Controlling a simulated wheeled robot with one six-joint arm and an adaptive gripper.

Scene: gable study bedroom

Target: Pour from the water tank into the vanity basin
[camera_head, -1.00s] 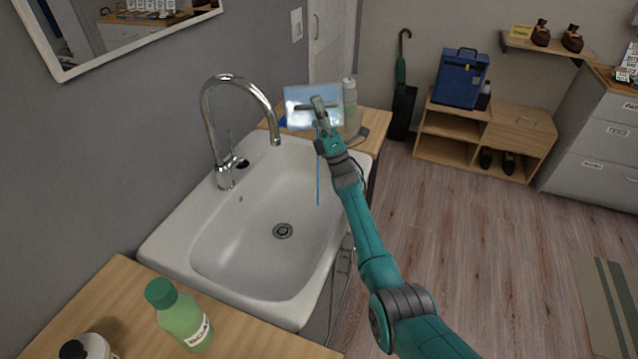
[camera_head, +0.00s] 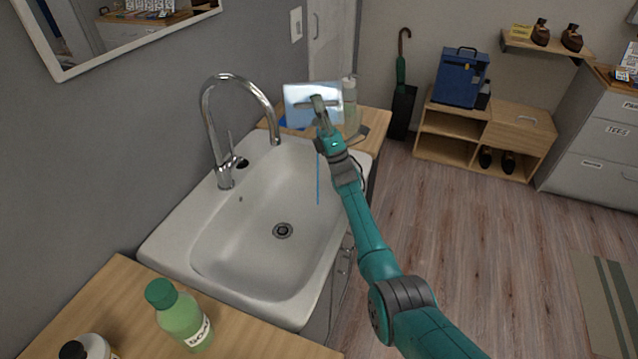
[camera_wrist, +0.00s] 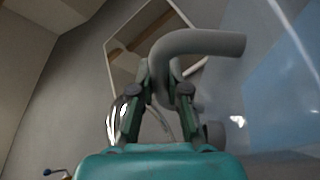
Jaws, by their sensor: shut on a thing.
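The water tank (camera_head: 298,93) is a pale, see-through box, held up over the far right part of the vanity basin. My gripper (camera_head: 320,104) is shut on its grey handle, which also shows between the fingers in the wrist view (camera_wrist: 198,43). The tank's bluish wall fills the right of the wrist view (camera_wrist: 275,105). A thin blue stream (camera_head: 318,180) falls from below the tank into the white basin (camera_head: 235,250), near its right inner side. The drain (camera_head: 283,230) is in the basin's floor. My gripper hides part of the tank.
A chrome tap (camera_head: 222,130) arches over the basin's left side. A clear bottle (camera_head: 349,100) stands behind the tank on the far counter. A green bottle (camera_head: 180,318) and a dark-capped bottle (camera_head: 88,347) stand on the near counter.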

